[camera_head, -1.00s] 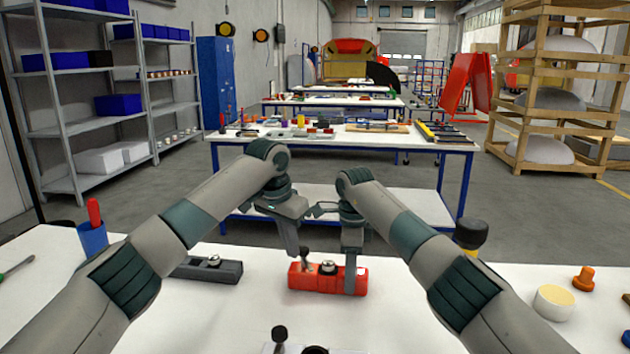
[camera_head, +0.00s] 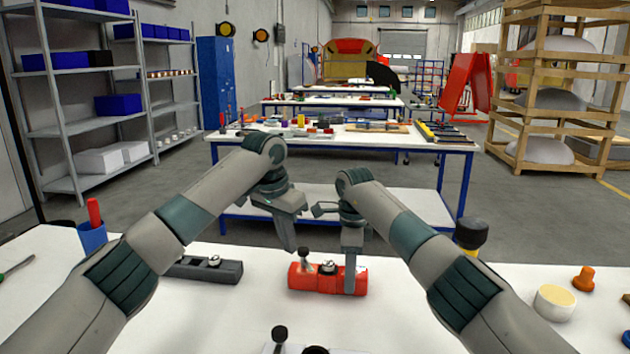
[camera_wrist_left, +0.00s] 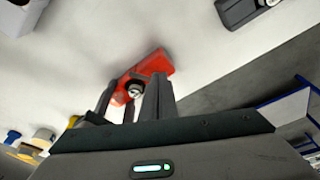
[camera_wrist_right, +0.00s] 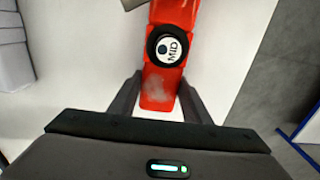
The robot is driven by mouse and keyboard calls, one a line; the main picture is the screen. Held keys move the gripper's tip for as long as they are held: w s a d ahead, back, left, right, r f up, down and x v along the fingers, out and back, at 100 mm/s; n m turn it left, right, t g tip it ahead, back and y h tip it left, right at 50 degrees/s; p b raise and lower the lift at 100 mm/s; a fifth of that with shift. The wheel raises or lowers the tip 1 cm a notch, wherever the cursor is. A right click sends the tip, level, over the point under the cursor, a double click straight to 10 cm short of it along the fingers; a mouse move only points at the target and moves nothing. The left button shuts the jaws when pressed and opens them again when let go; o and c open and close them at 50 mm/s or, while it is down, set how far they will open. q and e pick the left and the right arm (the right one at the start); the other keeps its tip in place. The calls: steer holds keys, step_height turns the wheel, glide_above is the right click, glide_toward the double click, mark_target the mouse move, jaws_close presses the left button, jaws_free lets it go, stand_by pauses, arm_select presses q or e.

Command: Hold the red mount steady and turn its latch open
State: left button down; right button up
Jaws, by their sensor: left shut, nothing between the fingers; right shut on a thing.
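The red mount (camera_head: 312,287) lies on the white table in front of me. It carries a round dial (camera_head: 328,267) and a dark upright knob (camera_head: 303,254) at its left part. In the right wrist view the dial (camera_wrist_right: 172,47) has a white face marked "MID". My right gripper (camera_head: 350,290) is shut on the right end of the red mount, a finger on each side. My left gripper (camera_head: 287,248) is shut and empty, above and just left of the knob, apart from the mount. The left wrist view shows the mount (camera_wrist_left: 158,66) beyond the left fingers.
A dark grey mount (camera_head: 205,270) lies to the left. A blue cup (camera_head: 92,238) with a red handle stands at the far left. An orange part (camera_head: 583,279) and a cream-topped round part (camera_head: 554,302) stand at the right. A black knob (camera_head: 280,334) shows at the front.

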mark_target(306, 263)
arm_select(q)
steer(key=shift+r, duration=2.25)
steer(key=shift+s+d+r, duration=0.2)
steer(key=shift+d+r, duration=0.05)
steer(key=shift+d, duration=0.2)
steer(key=shift+s+d+r, duration=0.2)
steer(key=shift+d+r, duration=0.05)
steer(key=shift+d, duration=0.2)
steer(key=shift+f, duration=0.15)
step_height(306, 263, down, 7)
